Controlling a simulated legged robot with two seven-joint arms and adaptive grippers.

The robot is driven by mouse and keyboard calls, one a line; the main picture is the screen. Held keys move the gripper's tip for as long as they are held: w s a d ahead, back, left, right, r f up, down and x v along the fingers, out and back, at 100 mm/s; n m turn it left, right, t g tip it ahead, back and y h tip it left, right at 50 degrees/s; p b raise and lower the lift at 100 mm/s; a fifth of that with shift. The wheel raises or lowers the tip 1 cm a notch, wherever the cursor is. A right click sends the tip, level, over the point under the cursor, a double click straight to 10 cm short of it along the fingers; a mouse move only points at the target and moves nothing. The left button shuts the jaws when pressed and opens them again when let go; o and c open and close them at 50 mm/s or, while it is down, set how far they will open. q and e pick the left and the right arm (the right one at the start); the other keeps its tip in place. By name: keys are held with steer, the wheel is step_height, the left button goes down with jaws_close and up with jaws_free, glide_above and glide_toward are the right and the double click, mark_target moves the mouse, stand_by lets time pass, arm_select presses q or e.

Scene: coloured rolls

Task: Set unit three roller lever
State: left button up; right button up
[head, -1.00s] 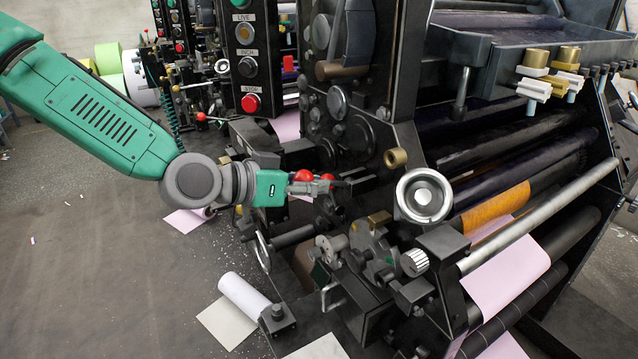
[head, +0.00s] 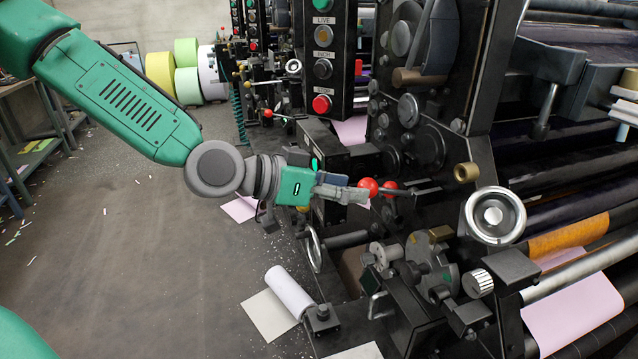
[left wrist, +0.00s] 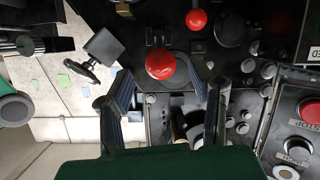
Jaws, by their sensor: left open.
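Two red ball knobs on levers stand side by side at the near press unit, the nearer-left knob (head: 368,187) and the right knob (head: 389,189). I cannot tell from the pictures which one is the unit three roller lever. My left gripper (head: 350,188) is open and empty, its fingertips just left of the left knob. In the left wrist view one red knob (left wrist: 160,64) lies ahead, lined up between the spread fingers (left wrist: 163,82), and another (left wrist: 196,19) sits farther up. Contact with the knob cannot be told. My right gripper is not in view.
A control panel (head: 323,60) with a red stop button (head: 321,104) stands above the levers. A handwheel (head: 495,216) and a geared bracket (head: 430,265) project at lower right. A white roll (head: 288,292) lies on the floor. The floor at left is open.

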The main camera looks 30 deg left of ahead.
arm_select(q)
steer(key=v, duration=0.6)
steer(key=shift+a+f, duration=0.15)
steer(key=shift+a, duration=0.1)
steer(key=shift+a+f, duration=0.1)
steer(key=shift+a, duration=0.25)
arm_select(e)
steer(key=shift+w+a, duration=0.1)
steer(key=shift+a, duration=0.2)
arm_select(q)
step_height(320, 180, down, 13)
steer(key=s+n+g+y, duration=0.2)
steer(key=n+g+y, duration=0.1)
steer(key=s+f+n+g+y, duration=0.1)
steer(key=s+f+g+y, duration=0.4)
steer(key=s+f, duration=1.5)
step_height(320, 180, down, 4)
steer(key=g, duration=0.2)
steer(key=shift+s+f+n+g, duration=0.2)
steer(key=shift+n+g, duration=0.1)
steer(key=shift+g, duration=0.1)
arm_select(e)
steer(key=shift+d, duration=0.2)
